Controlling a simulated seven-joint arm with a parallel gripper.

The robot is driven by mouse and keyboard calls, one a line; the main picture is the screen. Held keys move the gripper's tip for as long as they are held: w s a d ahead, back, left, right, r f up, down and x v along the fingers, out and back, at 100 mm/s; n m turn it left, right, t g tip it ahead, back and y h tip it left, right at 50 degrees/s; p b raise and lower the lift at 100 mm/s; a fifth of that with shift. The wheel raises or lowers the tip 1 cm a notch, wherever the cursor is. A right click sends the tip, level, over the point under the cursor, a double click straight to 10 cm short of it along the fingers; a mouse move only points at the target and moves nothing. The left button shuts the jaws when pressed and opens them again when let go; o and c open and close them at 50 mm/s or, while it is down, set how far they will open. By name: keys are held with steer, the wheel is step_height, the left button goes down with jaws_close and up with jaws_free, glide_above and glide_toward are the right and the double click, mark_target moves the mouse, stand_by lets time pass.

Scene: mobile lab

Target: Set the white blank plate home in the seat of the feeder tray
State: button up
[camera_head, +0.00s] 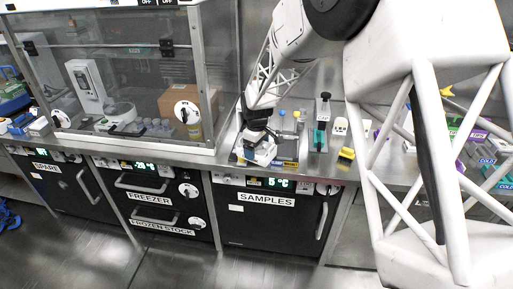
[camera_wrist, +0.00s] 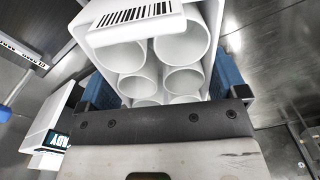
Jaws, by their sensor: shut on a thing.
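In the wrist view my gripper (camera_wrist: 165,84) is shut on the white blank plate (camera_wrist: 138,18). Its two blue fingers lie along opposite sides of the plate. The plate has several large round openings and a barcode on one wall. In the head view my gripper (camera_head: 260,140) is low over the bench front, above the SAMPLES unit, with the white plate (camera_head: 262,155) beneath it. I cannot clearly make out the feeder tray or its seat under the plate and gripper. I cannot tell whether the plate touches anything below.
A white device with a small lit display (camera_wrist: 56,138) stands close on the left in the wrist view. Right of my gripper in the head view are a dark upright tool (camera_head: 321,120) and a yellow block (camera_head: 346,154). A glass-fronted cabinet (camera_head: 130,75) stands left.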

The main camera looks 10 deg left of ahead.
steer(key=shift+w, duration=0.15)
steer(key=shift+w+a+r+m, duration=0.15)
steer(key=shift+w+a+m, duration=0.25)
steer(key=shift+w+m, duration=0.4)
steer(key=w+a+r+m, duration=0.1)
steer(key=w+a+m, duration=0.4)
steer(key=w+m, duration=0.7)
steer(key=shift+w+a+r, duration=0.2)
steer(key=shift+w+r, duration=0.15)
steer(key=shift+w, duration=0.15)
steer(key=shift+f, duration=2.85)
steer(key=shift+f, duration=1.1)
steer(key=o, duration=0.7)
